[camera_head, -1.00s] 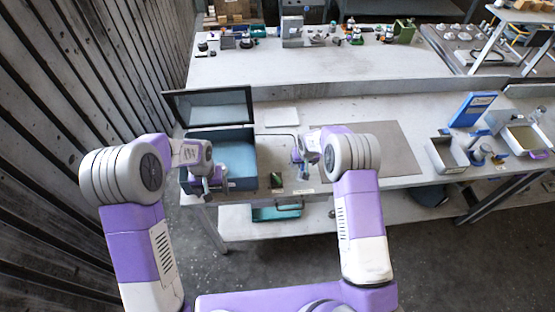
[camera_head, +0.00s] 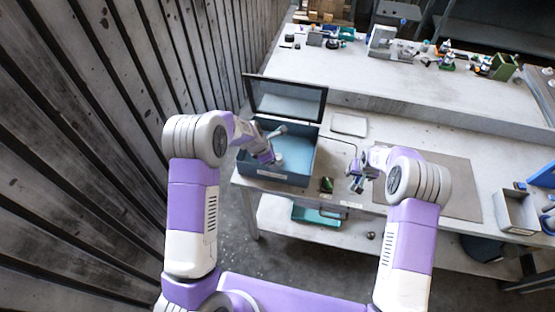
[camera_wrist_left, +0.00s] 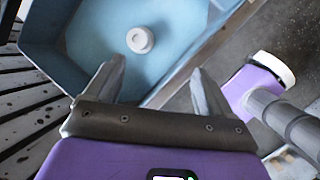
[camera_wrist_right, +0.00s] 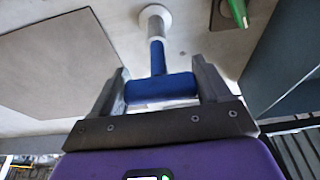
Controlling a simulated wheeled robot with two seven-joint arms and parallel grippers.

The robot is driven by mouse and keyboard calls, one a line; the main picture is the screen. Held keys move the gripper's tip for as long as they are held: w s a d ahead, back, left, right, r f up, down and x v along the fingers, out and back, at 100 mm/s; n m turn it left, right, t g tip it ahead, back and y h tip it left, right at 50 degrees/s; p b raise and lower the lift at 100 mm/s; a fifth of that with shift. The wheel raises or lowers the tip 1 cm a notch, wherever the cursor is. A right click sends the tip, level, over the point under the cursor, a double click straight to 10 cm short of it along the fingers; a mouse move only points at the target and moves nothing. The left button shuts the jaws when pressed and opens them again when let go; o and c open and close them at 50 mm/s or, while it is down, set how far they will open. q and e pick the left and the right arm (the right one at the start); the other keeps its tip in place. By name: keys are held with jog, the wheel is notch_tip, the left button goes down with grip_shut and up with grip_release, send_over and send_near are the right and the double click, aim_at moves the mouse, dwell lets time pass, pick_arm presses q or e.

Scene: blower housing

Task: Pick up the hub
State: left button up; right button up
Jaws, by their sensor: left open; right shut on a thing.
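The hub, a small pale round piece with a raised centre (camera_wrist_left: 140,40), lies on the floor of the blue open box (camera_head: 262,172) and shows clearly in the left wrist view. My left gripper (camera_wrist_left: 155,78) is open and empty, its fingers pointing into the box, apart from the hub. My right gripper (camera_wrist_right: 160,88) is shut on the blue T-shaped handle (camera_wrist_right: 160,86) of a tool. The tool's pale shaft ends in a round white flange (camera_wrist_right: 155,17) over or on the table; contact is unclear. In the head view, my left forearm partly covers the box.
The box's dark-framed lid (camera_head: 285,98) stands open at its back. A small green item (camera_head: 327,185) lies right of the box. A grey mat (camera_head: 455,188) lies beyond my right gripper, with a grey bin (camera_head: 516,212) farther right. A slatted wall stands close to my left arm.

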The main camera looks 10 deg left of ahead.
aim_at(278, 157)
pick_arm(q)
jog(key=w+f+n, duration=0.2)
jog(key=w+f+n+t, duration=0.1)
jog(key=w+f+n, duration=0.1)
jog(key=n, duration=0.1)
jog(key=w+a+f+n, duration=0.1)
jog(key=f+n, duration=0.1)
jog(key=shift+w+f+n, duration=0.15)
jog(key=shift+w+n, duration=0.15)
jog(key=shift+w, duration=0.1)
jog(key=x, duration=0.4)
jog(key=shift+s+f, duration=0.1)
jog(key=shift+s, duration=0.15)
jog(key=shift+w+d+f, duration=0.2)
jog(key=shift+w+f, duration=0.15)
jog(key=shift+f, duration=0.25)
